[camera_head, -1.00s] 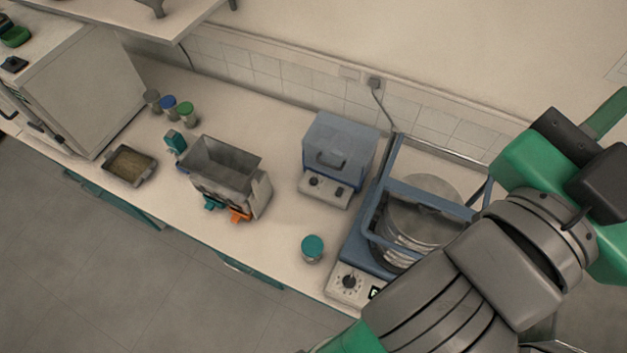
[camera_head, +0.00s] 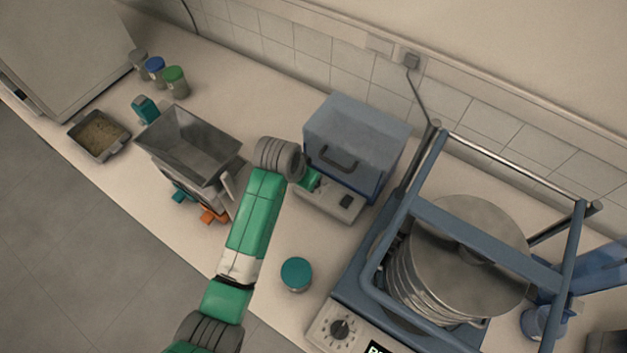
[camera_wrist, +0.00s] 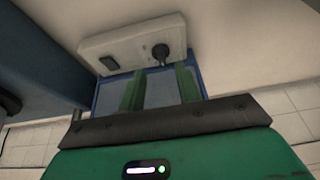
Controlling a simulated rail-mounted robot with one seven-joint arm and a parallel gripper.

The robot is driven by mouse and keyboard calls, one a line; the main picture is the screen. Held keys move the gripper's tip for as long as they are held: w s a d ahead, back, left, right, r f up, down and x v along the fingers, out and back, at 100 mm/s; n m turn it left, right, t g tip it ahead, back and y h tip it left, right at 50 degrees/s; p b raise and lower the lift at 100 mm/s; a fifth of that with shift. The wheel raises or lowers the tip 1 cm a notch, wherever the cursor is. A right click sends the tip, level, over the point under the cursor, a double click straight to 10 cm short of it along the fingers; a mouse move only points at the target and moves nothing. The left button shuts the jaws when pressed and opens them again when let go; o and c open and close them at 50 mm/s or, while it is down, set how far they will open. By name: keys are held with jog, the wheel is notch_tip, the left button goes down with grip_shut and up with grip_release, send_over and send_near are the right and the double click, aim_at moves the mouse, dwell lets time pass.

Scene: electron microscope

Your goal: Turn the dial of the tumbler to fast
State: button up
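The tumbler, as I take it, is a box-shaped device (camera_head: 362,135) with a clear blue cover, a dark handle and a pale front panel. In the wrist view its panel (camera_wrist: 128,42) shows upside down, with a black round dial (camera_wrist: 160,51) and a dark rocker switch (camera_wrist: 109,63). My gripper (camera_wrist: 160,72) is open and empty. Its two green fingers point at the panel, and the dial lies just beyond and between their tips; contact cannot be told. In the head view my gripper (camera_head: 311,180) is at the panel's left part and hides the dial. No speed marks are readable.
A sieve shaker (camera_head: 465,250) with a blue frame and its own dial (camera_head: 340,328) stands to the right. A teal-lidded jar (camera_head: 296,274) stands in front. A grey hopper machine (camera_head: 190,150) is left of my arm, with a tray (camera_head: 98,136) beyond it.

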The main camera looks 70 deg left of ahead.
jog(key=b+x, duration=0.2)
jog(key=x, duration=0.5)
jog(key=shift+w+f, duration=0.2)
jog(key=c, duration=0.6)
jog(key=shift+s+f, duration=0.1)
jog(key=shift+f, duration=0.05)
grip_shut()
